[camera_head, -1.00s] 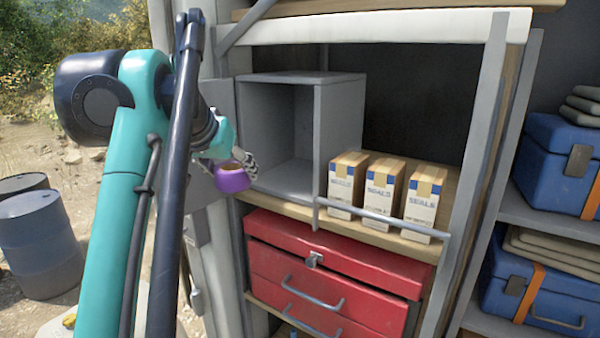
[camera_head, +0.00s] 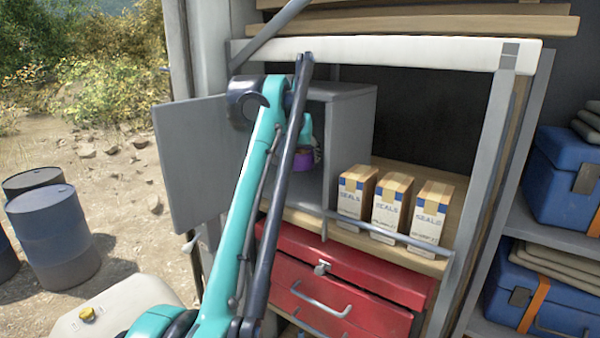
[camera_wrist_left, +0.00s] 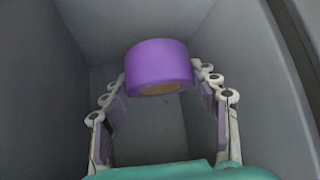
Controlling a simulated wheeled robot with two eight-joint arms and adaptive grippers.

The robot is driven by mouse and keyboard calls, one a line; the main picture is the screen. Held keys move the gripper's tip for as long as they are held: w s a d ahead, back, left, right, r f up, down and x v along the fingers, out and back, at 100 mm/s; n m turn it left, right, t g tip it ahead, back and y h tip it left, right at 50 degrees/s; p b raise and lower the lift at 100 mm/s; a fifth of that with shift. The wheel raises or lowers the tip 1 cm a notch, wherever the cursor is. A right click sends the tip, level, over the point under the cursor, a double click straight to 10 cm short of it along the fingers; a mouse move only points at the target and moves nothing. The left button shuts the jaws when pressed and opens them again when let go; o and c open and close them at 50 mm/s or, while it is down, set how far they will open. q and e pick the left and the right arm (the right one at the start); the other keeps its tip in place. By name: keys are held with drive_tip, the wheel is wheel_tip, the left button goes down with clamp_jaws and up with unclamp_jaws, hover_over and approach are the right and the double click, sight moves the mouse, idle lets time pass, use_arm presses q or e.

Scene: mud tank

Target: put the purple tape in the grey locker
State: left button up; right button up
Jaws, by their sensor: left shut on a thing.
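The purple tape (camera_head: 304,160) is a short roll, seen partly behind my left arm in the head view. The wrist view shows the purple tape (camera_wrist_left: 159,65) between the fingertips of my left gripper (camera_wrist_left: 160,80), which is shut on it. The grey locker (camera_head: 348,140) is an open-fronted box on the shelf, with its grey door (camera_head: 195,160) swung open to the left. In the wrist view, grey locker walls (camera_wrist_left: 225,30) surround the tape and fingers. A gap to the locker floor cannot be judged. My right gripper is not in view.
Several boxes marked SEALS (camera_head: 388,205) stand on the shelf right of the locker, behind a grey rail (camera_head: 390,238). A red tool chest (camera_head: 345,265) sits below. Blue cases (camera_head: 560,175) are on shelves at the right. Blue drums (camera_head: 55,235) stand on the ground at left.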

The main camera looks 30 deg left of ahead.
use_arm(q)
drive_tip(key=f, duration=0.2)
drive_tip(key=shift+w+a+f, duration=0.15)
drive_tip(key=shift+w+f, duration=0.05)
drive_tip(key=shift+f, duration=0.1)
drive_tip(key=f, duration=0.3)
drive_tip(key=shift+s+f, duration=0.2)
drive_tip(key=shift+w+f+p, duration=0.3)
drive_tip(key=shift+w+f, duration=0.05)
drive_tip(key=shift+f, duration=0.05)
drive_tip(key=o, duration=1.3)
drive_tip(key=shift+s+f, duration=0.1)
drive_tip(key=b+v, duration=0.1)
drive_tip(key=v, duration=1.1)
